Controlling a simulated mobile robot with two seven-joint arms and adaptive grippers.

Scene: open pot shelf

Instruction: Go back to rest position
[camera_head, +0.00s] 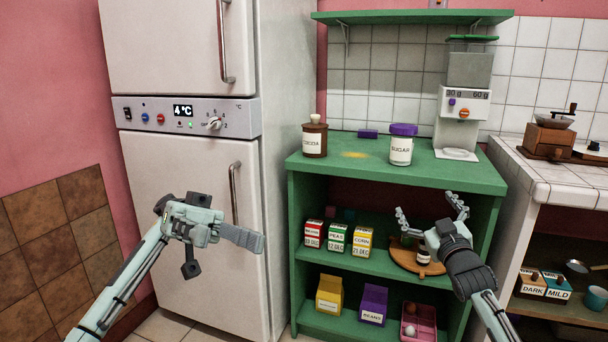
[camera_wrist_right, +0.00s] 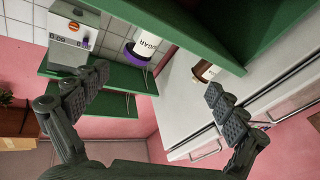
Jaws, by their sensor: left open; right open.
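My left gripper (camera_head: 243,237) is in front of the fridge's lower door and holds nothing that I can see. Its fingers are seen edge-on in the head view. My right gripper (camera_head: 430,213) is in front of the green shelf unit, with its two fingers spread and nothing between them. In the right wrist view its fingers (camera_wrist_right: 160,100) are also wide apart and empty. The green shelf unit (camera_head: 470,177) has an open front, and my right gripper covers part of its middle level.
A cocoa jar (camera_head: 314,141) and a sugar jar (camera_head: 401,150) stand on the unit's top, near a dispenser (camera_head: 462,105). Several boxes and a round wooden board (camera_head: 405,262) are on lower levels. The fridge (camera_head: 190,180) stands left; a tiled counter (camera_head: 560,180) is right.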

